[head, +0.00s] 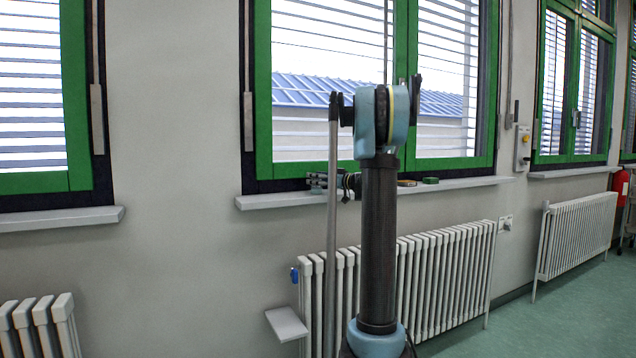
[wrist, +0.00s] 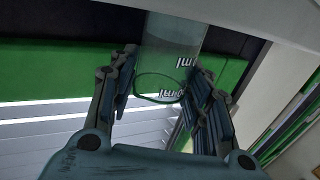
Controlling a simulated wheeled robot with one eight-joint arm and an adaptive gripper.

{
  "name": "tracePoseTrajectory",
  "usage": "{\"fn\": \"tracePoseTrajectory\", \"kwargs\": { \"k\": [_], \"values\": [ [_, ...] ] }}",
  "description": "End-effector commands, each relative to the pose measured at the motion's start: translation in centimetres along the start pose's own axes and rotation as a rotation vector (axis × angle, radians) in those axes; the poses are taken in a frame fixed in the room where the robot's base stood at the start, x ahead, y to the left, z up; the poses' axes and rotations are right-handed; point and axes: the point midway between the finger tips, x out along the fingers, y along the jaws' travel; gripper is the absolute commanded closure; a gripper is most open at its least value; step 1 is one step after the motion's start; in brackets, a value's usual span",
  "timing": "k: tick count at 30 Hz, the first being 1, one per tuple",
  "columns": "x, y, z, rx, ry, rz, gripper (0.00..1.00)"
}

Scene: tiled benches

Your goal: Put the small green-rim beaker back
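The small green-rim beaker (wrist: 172,45) is clear glass with white "ml" print and a thin green rim. In the wrist view it appears inverted, rim towards the camera. My gripper (wrist: 166,72) has one finger at each side of the beaker and appears shut on it. The beaker's base runs to the top edge of the frame, so I cannot tell whether it touches the sill. In the head view my gripper (head: 318,183) is at the middle window sill; the beaker cannot be made out there.
The middle window sill (head: 275,200) also bears a brown round item (head: 407,183) and a small green item (head: 430,181). A radiator (head: 455,258) stands below it. A small grey shelf (head: 286,323) juts out lower left. The green-framed window is close behind the gripper.

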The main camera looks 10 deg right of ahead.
Motion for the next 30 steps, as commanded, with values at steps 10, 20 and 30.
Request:
{"fn": "tracePoseTrajectory", "kwargs": {
  "k": [10, 20, 30],
  "values": [
    [0.0, 0.0, -0.1, 0.000, 0.000, 0.001, 0.41],
    [-3.6, 0.2, -0.1, 0.000, 0.000, 0.004, 0.41],
    [-9.9, 0.2, -0.1, 0.000, 0.000, 0.006, 0.41]
  ]
}}
